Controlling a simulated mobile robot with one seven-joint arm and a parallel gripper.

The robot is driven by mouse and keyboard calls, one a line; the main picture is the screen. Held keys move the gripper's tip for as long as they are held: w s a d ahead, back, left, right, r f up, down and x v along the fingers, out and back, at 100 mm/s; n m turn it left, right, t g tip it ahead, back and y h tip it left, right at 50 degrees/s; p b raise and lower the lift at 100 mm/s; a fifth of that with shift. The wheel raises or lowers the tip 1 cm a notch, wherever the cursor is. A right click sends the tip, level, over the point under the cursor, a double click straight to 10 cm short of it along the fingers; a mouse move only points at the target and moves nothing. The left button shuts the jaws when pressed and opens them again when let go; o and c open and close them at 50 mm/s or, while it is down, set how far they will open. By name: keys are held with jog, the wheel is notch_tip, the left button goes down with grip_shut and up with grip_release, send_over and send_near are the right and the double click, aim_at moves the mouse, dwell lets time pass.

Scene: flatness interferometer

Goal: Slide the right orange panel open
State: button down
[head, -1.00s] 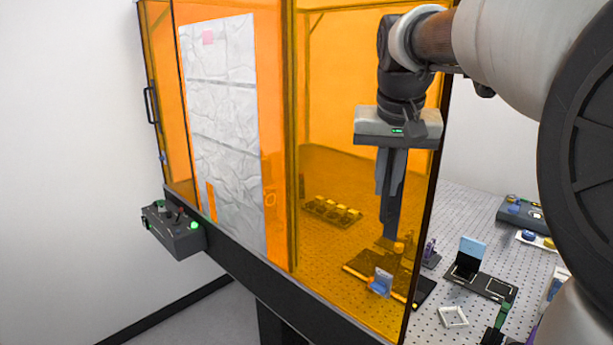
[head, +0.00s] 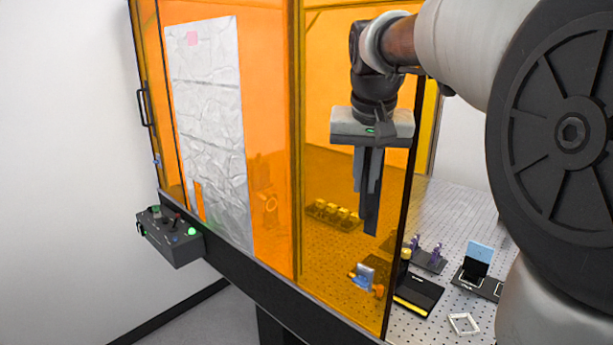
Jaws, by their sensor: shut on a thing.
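The right orange panel (head: 328,150) is a tall see-through sheet on the enclosure's front, at the middle of the head view. Its dark right edge runs down just right of my gripper (head: 368,230). My gripper points down in front of this panel, near that edge, with its fingers closed. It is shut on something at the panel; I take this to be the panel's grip. The exact contact is hidden by the dark fingers. To the right of the panel's edge, the enclosure's front shows an uncovered opening onto the perforated table (head: 450,205).
A left orange panel carries a crinkled silver sheet (head: 208,130) and a black handle (head: 144,107). A control box (head: 170,238) with a green light juts out below it. My arm fills the upper right.

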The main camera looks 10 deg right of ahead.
jog(key=c, duration=2.1)
grip_release()
jog(key=shift+r, duration=0.15)
jog(key=p+v, duration=0.1)
jog(key=v, duration=1.6)
jog(key=shift+r, duration=0.2)
